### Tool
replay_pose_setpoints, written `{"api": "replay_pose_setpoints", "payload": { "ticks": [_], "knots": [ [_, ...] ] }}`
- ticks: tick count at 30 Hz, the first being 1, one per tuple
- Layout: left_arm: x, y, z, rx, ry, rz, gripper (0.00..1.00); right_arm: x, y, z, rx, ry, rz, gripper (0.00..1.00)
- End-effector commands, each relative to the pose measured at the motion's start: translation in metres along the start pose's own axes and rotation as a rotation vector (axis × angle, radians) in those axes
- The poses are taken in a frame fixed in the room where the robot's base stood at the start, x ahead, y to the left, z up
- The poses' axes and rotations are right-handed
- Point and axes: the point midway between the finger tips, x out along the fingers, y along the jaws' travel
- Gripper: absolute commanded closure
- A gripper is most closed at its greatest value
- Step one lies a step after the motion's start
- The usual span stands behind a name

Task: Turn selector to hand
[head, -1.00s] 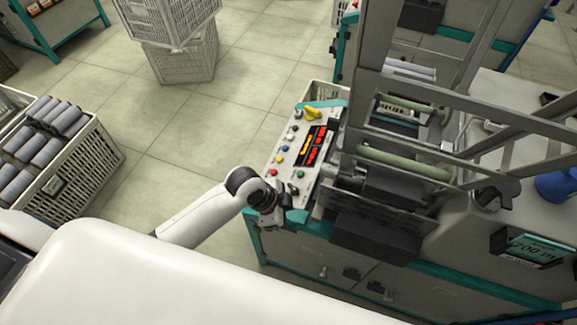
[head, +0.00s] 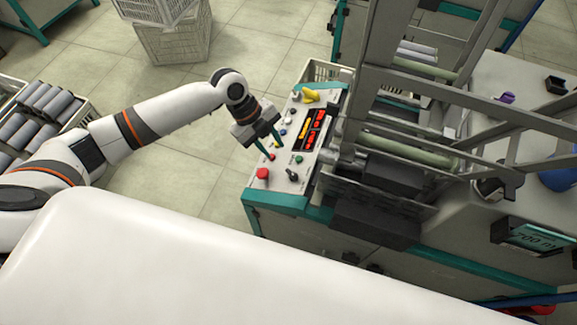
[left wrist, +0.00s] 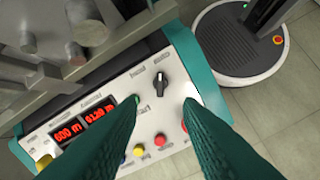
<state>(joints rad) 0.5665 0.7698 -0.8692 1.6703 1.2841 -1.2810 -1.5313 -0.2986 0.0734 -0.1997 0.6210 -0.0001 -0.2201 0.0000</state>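The selector (head: 291,174) is a black knob near the front edge of the white control panel (head: 284,186). In the left wrist view the selector (left wrist: 160,84) shows whole, with small labels around it too blurred to read. My left gripper (head: 267,150) hangs over the left part of the panel with its teal fingers pointing down. The fingers are apart with nothing between them. In the left wrist view its fingertips (left wrist: 161,101) appear either side of the knob, slightly below it in the picture; I see no contact. My right gripper is out of view.
A red mushroom button (head: 262,173) sits left of the selector, and a green button (head: 299,159) is beside it. A lit red display (head: 313,128) and a yellow part (head: 310,96) lie farther back. The metal frame (head: 350,120) rises close on the right.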

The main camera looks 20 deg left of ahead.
Motion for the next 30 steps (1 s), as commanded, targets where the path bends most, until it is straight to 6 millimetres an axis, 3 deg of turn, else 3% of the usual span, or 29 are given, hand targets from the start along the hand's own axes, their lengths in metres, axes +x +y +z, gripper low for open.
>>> {"api": "replay_pose_setpoints", "payload": {
  "ticks": [16, 22, 30],
  "knots": [
    [0.098, 0.000, 0.002, -0.003, -0.002, 0.000, 0.67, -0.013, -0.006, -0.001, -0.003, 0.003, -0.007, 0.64],
    [0.112, 0.000, 0.001, -0.001, 0.000, 0.001, 0.67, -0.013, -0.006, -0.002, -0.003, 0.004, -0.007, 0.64],
    [0.113, 0.000, 0.001, -0.001, 0.000, 0.001, 0.67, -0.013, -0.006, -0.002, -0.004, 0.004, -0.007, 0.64]
  ]
}}
